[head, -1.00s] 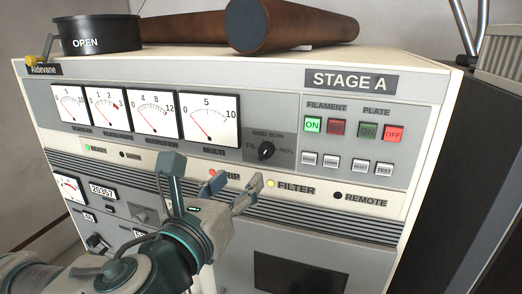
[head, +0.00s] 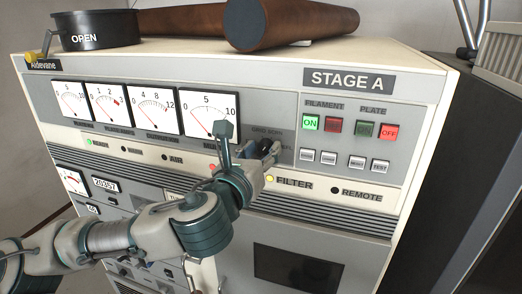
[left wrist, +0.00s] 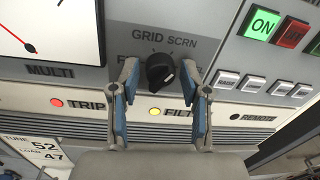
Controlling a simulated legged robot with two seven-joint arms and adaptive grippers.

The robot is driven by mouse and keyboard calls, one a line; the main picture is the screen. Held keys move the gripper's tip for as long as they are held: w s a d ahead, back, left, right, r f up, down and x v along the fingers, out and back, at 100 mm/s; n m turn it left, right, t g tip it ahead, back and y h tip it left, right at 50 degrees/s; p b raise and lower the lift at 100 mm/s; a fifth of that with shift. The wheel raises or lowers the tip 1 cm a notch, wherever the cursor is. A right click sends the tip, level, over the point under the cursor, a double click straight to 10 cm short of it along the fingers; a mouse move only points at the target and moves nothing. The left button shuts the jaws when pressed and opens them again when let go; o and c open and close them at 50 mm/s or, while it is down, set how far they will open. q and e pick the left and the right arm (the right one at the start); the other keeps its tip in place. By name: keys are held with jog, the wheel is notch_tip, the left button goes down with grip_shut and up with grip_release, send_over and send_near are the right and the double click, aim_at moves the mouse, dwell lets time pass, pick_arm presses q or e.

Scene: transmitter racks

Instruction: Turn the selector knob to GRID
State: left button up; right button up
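The black selector knob (left wrist: 160,72) shows in the left wrist view below the GRID and SCRN labels (left wrist: 163,39). A small white mark on it sits toward its lower right. The labels at its sides are partly hidden by the fingers. My left gripper (left wrist: 160,88) is open, one blue-padded finger on each side of the knob, with gaps showing between the pads and the knob. In the head view my left gripper (head: 248,146) is at the selector on the panel and partly covers it. My right gripper is not in view.
To the right are FILAMENT and PLATE buttons (head: 350,127) and small white buttons (head: 343,160). A lit FILTER lamp (head: 270,178) is below. A dark pan (head: 95,30) and a brown cylinder (head: 247,25) lie on top.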

pick_arm(q)
grip_shut()
jog(key=n+b, duration=0.1)
jog(key=n, duration=0.1)
jog(key=n+b, duration=0.1)
jog(key=n, duration=0.2)
jog(key=shift+f+n, duration=0.2)
jog(key=shift+n, duration=0.1)
jog(key=n+b, duration=0.2)
jog(key=n, duration=0.4)
jog(key=shift+t, duration=0.3)
jog(key=shift+n, duration=0.3)
jog(key=shift+o, duration=2.2)
grip_release()
jog(key=shift+w, duration=0.1)
